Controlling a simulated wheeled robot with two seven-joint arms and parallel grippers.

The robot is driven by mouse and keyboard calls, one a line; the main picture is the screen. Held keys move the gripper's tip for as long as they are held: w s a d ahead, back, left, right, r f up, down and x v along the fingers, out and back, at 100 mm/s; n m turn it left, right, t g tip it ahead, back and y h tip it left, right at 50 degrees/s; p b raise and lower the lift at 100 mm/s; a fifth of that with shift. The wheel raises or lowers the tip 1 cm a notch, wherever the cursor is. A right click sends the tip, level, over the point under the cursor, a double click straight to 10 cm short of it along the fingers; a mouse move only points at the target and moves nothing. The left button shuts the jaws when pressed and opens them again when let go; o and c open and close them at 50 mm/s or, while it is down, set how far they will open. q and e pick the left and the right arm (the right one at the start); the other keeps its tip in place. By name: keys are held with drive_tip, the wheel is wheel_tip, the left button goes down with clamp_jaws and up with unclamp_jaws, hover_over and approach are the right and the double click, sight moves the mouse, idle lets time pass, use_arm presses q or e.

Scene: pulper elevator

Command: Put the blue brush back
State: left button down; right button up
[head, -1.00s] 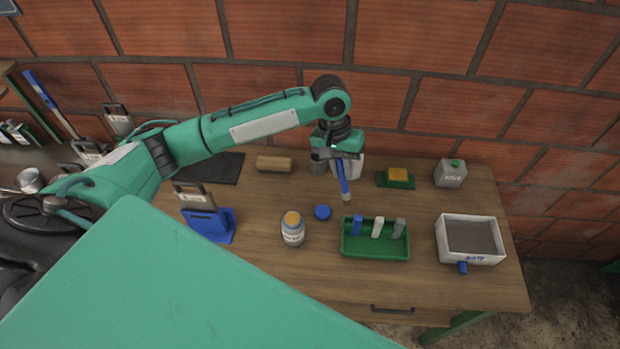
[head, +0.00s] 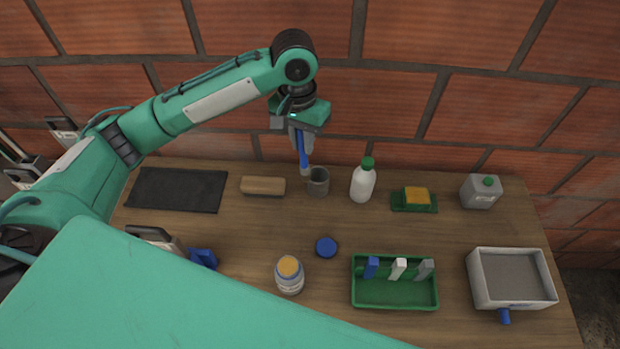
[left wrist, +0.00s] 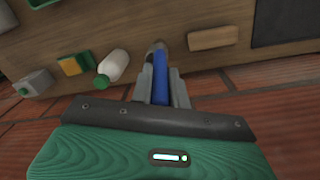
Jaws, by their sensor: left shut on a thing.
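My left gripper (head: 300,143) is shut on the blue brush (head: 304,160) near the back of the table. The brush hangs down, nearly upright and slightly tilted, its lower end at the left side of a grey cup (head: 319,183). I cannot tell whether that end is above, behind or touching the cup. In the left wrist view the blue handle (left wrist: 160,80) runs between the two fingers, and the cup is mostly hidden behind it. My right gripper is not in view.
A white bottle (head: 363,183) with a green cap stands right of the cup. A brown block (head: 263,186) lies to its left, beside a dark mat (head: 178,190). A green tray (head: 394,294), a blue lid (head: 326,247) and a jar (head: 289,276) are nearer. The brick wall is close behind.

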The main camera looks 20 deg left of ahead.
use_arm(q)
drive_tip(key=w+d+r+m+b, duration=0.1)
drive_tip(key=w+d+r+m, duration=0.1)
drive_tip(key=w+r, duration=0.45)
wheel_tip(320, 180, down, 19)
drive_tip(key=p, duration=0.4)
drive_tip(key=shift+s+a+y, duration=0.15)
drive_tip(key=shift+y, duration=0.25)
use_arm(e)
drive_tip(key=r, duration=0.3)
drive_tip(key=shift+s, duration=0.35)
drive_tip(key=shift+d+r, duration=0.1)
use_arm(q)
drive_tip(key=c, duration=1.8)
unclamp_jaws()
drive_tip(key=shift+f, duration=0.15)
drive_tip(key=o, duration=0.5)
drive_tip(key=shift+c, duration=0.2)
